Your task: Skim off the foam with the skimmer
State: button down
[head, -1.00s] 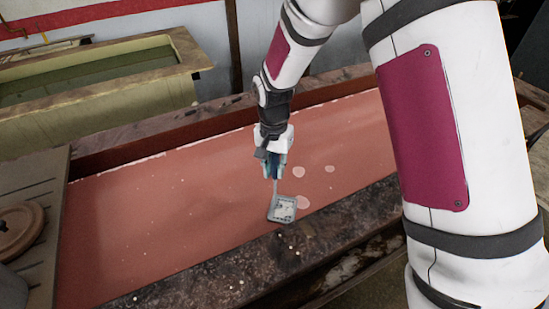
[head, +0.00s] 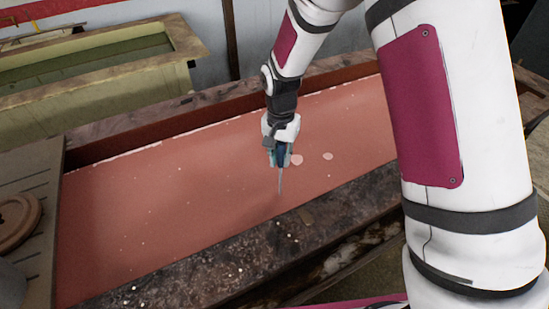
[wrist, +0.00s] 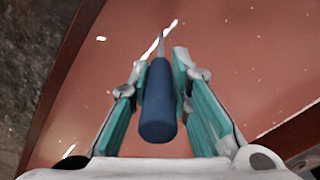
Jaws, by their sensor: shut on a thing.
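My gripper (head: 281,158) hangs over the long trough of red liquid (head: 170,205), toward its near side. It is shut on the blue handle of the skimmer (wrist: 158,105). The skimmer's thin shaft (head: 280,184) points down to the liquid close to the near rim. The skimmer's flat head does not show in either view; it seems to be under the surface. Two pale foam patches (head: 297,160) and (head: 328,156) float just right of my gripper. Small white specks are scattered on the liquid.
The trough's broad dark near rim (head: 215,252) carries white specks. A slatted grey board (head: 45,190) at the left bears a round brown lid (head: 18,222). A yellowish vat of greenish liquid (head: 150,85) stands behind. The liquid left of my gripper is open.

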jog(key=shift+w+d+b, duration=1.35)
jog(key=shift+w+b, duration=1)
jog(key=shift+w, duration=1.3)
jog(key=shift+w+d+b, duration=1.3)
jog(key=shift+w+b, duration=1.05)
jog(key=shift+w, duration=1.3)
jog(key=d+b, duration=0.1)
jog(key=d, duration=1)
jog(key=shift+w+d, duration=0.3)
jog(key=shift+w, duration=0.05)
notch_tip(320, 180, up, 14)
jog(key=w+p, duration=0.1)
jog(key=p, duration=0.2)
jog(key=shift+a+f, duration=0.15)
jog(key=shift+f, duration=0.1)
